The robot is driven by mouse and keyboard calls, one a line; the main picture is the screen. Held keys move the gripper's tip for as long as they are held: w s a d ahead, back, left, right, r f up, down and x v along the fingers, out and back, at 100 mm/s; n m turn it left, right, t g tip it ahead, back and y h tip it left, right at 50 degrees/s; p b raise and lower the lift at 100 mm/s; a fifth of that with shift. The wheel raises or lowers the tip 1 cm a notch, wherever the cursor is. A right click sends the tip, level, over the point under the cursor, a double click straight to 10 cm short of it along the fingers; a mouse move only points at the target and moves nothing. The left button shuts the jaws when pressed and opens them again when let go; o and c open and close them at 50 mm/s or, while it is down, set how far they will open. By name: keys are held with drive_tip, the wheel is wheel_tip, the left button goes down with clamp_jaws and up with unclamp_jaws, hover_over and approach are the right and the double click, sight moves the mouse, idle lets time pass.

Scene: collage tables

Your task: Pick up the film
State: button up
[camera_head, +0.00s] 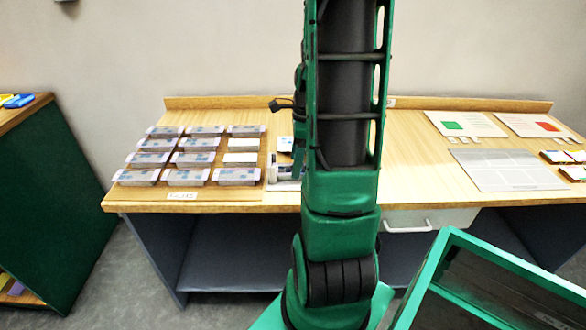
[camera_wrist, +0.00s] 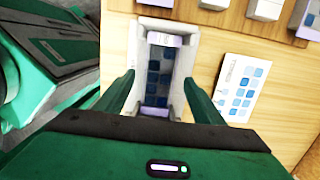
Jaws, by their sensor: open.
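A film strip with dark and blue squares (camera_wrist: 153,75) lies in a pale grey holder (camera_wrist: 134,50) in the wrist view. I take this strip to be the film, though the rows of packs at the left of the table also look like film packs (camera_head: 199,143). My gripper (camera_wrist: 157,88) is open, with its green fingers on either side of the holder's near part and nothing clearly held. I cannot tell whether the fingers touch it. In the head view, my arm hides most of the gripper and holder; part of the holder (camera_head: 284,185) shows left of the arm.
A white card with blue squares (camera_wrist: 239,88) lies right of the holder. Several packs stand left of it on the wooden table (camera_head: 408,165). A grey panel (camera_head: 506,170) and cards with green (camera_head: 467,117) and red marks lie at the right. A raised ledge runs along the back.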

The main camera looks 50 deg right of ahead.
drive_tip(key=shift+c, duration=0.2)
drive_tip(key=c, duration=1.1)
drive_tip(key=shift+o, duration=0.2)
